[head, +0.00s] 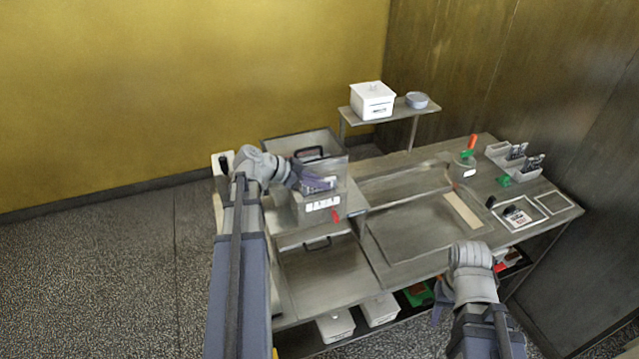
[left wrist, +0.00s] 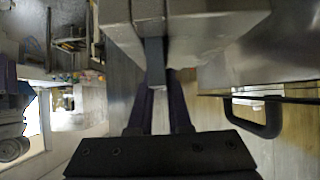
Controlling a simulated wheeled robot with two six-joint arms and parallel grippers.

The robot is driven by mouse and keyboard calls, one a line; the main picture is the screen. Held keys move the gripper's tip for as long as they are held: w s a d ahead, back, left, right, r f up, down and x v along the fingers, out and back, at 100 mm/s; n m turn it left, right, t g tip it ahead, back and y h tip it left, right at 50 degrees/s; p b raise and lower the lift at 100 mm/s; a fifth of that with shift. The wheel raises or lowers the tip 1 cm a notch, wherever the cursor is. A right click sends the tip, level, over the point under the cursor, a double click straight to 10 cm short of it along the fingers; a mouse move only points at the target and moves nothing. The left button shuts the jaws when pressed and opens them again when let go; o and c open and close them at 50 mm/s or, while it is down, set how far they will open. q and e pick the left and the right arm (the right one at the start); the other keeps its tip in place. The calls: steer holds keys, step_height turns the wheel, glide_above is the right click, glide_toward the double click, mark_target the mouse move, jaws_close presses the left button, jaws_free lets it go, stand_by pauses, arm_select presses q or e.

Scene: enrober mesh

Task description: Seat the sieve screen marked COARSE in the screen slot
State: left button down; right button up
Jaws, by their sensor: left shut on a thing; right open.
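A grey boxy machine (head: 340,197) stands at the left of the bench, with a white label on its front. My left gripper (head: 320,184) is at its upper front. In the left wrist view its dark fingers (left wrist: 158,84) are shut on a flat grey tab (left wrist: 155,60) against a grey body. Whether this tab belongs to a screen or to the machine, I cannot tell. No marking COARSE is readable, and I cannot make out the slot. My right gripper (head: 440,308) is low at the bench's front edge, open, its fingers mostly hidden by its wrist.
A black handle (head: 310,153) shows at the machine's open top. Grey holders (head: 497,152) with dark labelled pieces stand at the right. A dark labelled piece (head: 517,215) lies in a white outline. A white box (head: 372,100) stands on the rear shelf. The middle bench is mostly clear.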

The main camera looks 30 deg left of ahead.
arm_select(q)
steer(key=c, duration=0.8)
jaws_free()
steer(key=shift+c, duration=0.2)
steer(key=shift+r+p, duration=0.1)
steer(key=shift+p, duration=0.2)
steer(key=p+v, duration=0.6)
steer(key=v, duration=0.6)
steer(key=shift+p, duration=0.35)
steer(key=shift+d, duration=0.1)
